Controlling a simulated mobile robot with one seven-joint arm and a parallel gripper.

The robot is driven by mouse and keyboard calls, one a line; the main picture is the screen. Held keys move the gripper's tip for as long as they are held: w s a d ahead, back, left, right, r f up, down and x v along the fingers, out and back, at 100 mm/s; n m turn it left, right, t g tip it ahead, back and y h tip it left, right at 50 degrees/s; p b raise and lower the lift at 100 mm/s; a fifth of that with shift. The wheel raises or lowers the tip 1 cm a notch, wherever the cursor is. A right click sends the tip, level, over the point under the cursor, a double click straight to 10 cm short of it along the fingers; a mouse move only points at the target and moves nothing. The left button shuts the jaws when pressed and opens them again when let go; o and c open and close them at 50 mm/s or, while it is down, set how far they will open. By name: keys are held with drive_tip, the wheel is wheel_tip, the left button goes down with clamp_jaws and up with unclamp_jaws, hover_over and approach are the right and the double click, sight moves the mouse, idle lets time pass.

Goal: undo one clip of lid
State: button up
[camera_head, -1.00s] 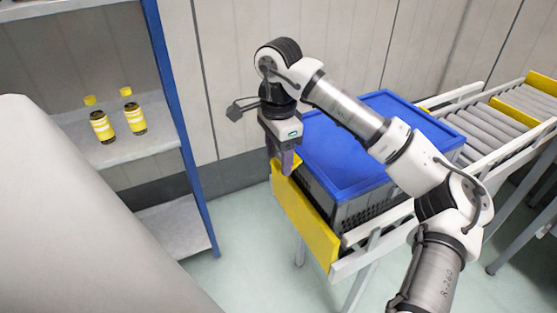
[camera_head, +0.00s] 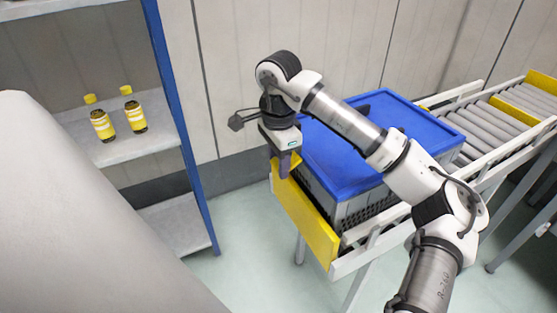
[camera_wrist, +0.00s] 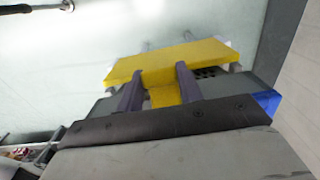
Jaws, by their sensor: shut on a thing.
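The grey tote (camera_head: 352,207) stands on the near end of the roller conveyor with its blue lid (camera_head: 345,150) on top. A yellow clip (camera_head: 295,161) is at the tote's left end, by the lid's edge. My gripper (camera_head: 284,170) points down there. In the wrist view, the fingers of my gripper (camera_wrist: 160,73) stand on both sides of the yellow clip (camera_wrist: 166,97) and are shut on it. The head view partly hides the clip behind the fingers. My arm crosses over the lid and hides part of it.
A yellow end plate (camera_head: 305,217) closes the conveyor (camera_head: 485,140) just in front of the tote; it also shows in the wrist view (camera_wrist: 200,55). A blue-framed shelf (camera_head: 170,125) with two yellow-capped bottles (camera_head: 119,118) stands at the left. A wall is close behind.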

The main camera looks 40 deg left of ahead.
drive_tip(key=shift+r, duration=0.1)
drive_tip(key=g, duration=0.1)
drive_tip(key=r+g+y, duration=0.1)
drive_tip(key=g, duration=0.1)
drive_tip(key=g+y, duration=0.1)
drive_tip(key=g, duration=0.1)
drive_tip(key=shift+w+d+r+b, duration=0.15)
drive_tip(key=shift+w+r+b, duration=0.2)
drive_tip(key=shift+w+b, duration=0.05)
drive_tip(key=g, duration=0.1)
drive_tip(key=r+g+y+b, duration=0.1)
drive_tip(key=g, duration=0.1)
drive_tip(key=shift+w+d+y, duration=0.15)
drive_tip(key=shift+w+y, duration=0.15)
drive_tip(key=shift+w, duration=0.1)
drive_tip(key=shift+w+d+r+g+y+b, duration=0.15)
drive_tip(key=shift+g+b, duration=0.1)
drive_tip(key=shift+g, duration=0.25)
drive_tip(key=shift+w+r+g+y+b, duration=0.15)
drive_tip(key=shift+g+y+b, duration=0.1)
drive_tip(key=shift+g, duration=0.25)
drive_tip(key=shift+w+d+r+g+y+b, duration=0.15)
drive_tip(key=shift+g+b, duration=0.1)
drive_tip(key=shift+g, duration=0.25)
drive_tip(key=o, duration=1)
